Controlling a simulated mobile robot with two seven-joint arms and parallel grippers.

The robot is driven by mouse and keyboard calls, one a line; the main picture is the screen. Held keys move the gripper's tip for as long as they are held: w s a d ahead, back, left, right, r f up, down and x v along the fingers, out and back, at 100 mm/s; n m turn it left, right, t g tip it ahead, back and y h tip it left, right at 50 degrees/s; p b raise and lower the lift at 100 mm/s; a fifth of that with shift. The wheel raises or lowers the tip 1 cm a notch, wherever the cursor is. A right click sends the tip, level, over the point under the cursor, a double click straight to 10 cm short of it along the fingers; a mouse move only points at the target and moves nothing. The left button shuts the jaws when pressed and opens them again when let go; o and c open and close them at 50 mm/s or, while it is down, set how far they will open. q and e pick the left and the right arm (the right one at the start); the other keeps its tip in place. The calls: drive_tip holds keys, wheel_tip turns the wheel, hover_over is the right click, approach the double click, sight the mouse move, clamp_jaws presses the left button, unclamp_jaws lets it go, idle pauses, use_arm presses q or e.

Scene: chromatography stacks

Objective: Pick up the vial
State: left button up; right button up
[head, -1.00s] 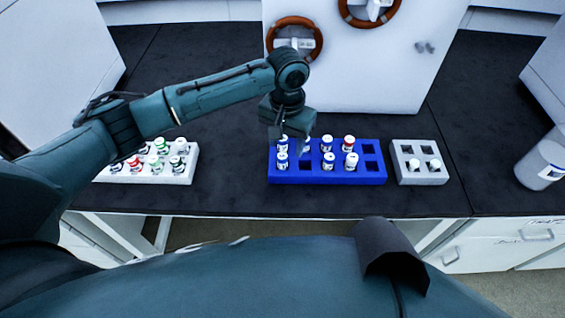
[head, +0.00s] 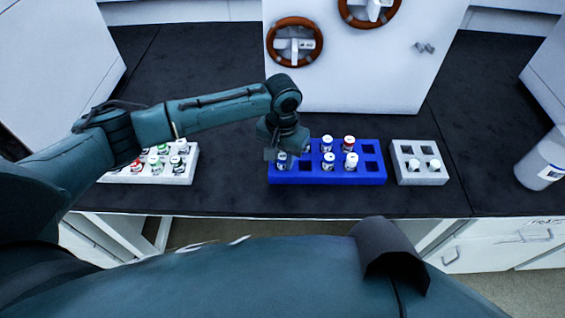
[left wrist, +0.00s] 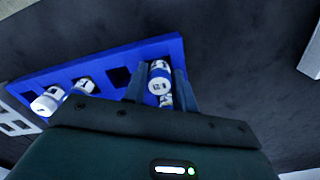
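My left gripper (head: 281,157) is down over the left end of the blue rack (head: 327,181). In the left wrist view its two fingers (left wrist: 160,88) stand apart on either side of a white-capped vial (left wrist: 159,72). I cannot tell if they touch it. A second vial (left wrist: 165,101) shows close behind it, nearer the palm. In the head view a vial (head: 282,160) at the rack's left end is partly covered by the gripper. Other vials stand in the rack, one with a red cap (head: 348,142). My right gripper is not in view.
A white rack (head: 180,179) with several vials, some red- or green-capped, stands at the left, partly behind my arm. A grey rack (head: 422,180) with two vials stands to the right. A large white container (head: 541,165) is at the far right. A white cabinet (head: 365,75) stands behind.

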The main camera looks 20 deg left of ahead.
use_arm(q)
drive_tip(key=c, duration=0.5)
drive_tip(key=shift+c, duration=0.2)
